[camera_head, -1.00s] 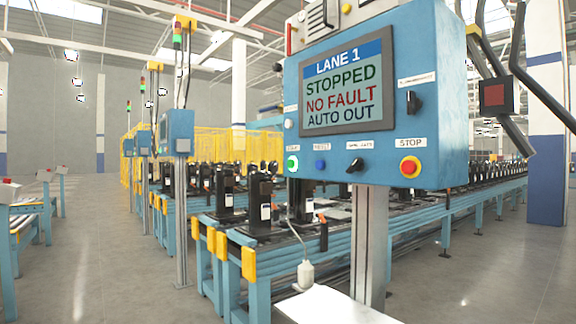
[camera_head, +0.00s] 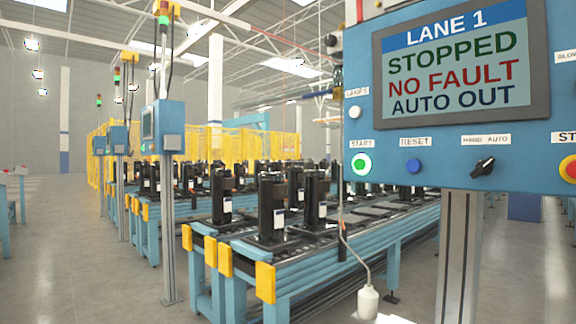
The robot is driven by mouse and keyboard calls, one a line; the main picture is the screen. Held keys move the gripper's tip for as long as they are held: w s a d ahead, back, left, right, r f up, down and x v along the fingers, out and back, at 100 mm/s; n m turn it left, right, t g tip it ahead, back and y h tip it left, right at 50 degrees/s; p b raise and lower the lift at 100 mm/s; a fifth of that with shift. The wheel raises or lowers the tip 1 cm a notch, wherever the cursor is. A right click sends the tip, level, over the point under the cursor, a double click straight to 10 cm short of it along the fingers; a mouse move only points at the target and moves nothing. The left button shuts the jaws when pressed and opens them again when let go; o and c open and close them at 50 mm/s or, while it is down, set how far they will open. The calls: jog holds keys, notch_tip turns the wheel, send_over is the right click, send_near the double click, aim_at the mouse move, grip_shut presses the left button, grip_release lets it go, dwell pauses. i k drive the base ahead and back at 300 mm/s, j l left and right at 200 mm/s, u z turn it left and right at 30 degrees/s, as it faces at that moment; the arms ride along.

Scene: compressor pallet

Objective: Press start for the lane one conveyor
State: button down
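The blue Lane 1 control panel (camera_head: 410,150) fills the right side of the view on a grey post (camera_head: 458,255). Its screen (camera_head: 455,65) reads LANE 1, STOPPED, NO FAULT, AUTO OUT. The START button (camera_head: 361,164), green with a pale ring, sits at the panel's lower left under its label. A blue RESET button (camera_head: 413,167) and a black HAND AUTO selector (camera_head: 483,167) are to its right. A red button on yellow (camera_head: 569,168), its label partly cut off, is at the right edge. My gripper is not in view.
The lane one conveyor (camera_head: 300,252), with yellow end caps and black compressors (camera_head: 272,205), runs behind the panel. A white pendant (camera_head: 368,302) hangs on a cord below the panel's left edge. Another blue panel (camera_head: 163,127) stands at left. Grey floor (camera_head: 80,260) is clear at left.

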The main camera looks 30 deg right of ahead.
aim_at(359, 164)
jog(key=i+u, duration=0.3)
jog(key=i, duration=0.55)
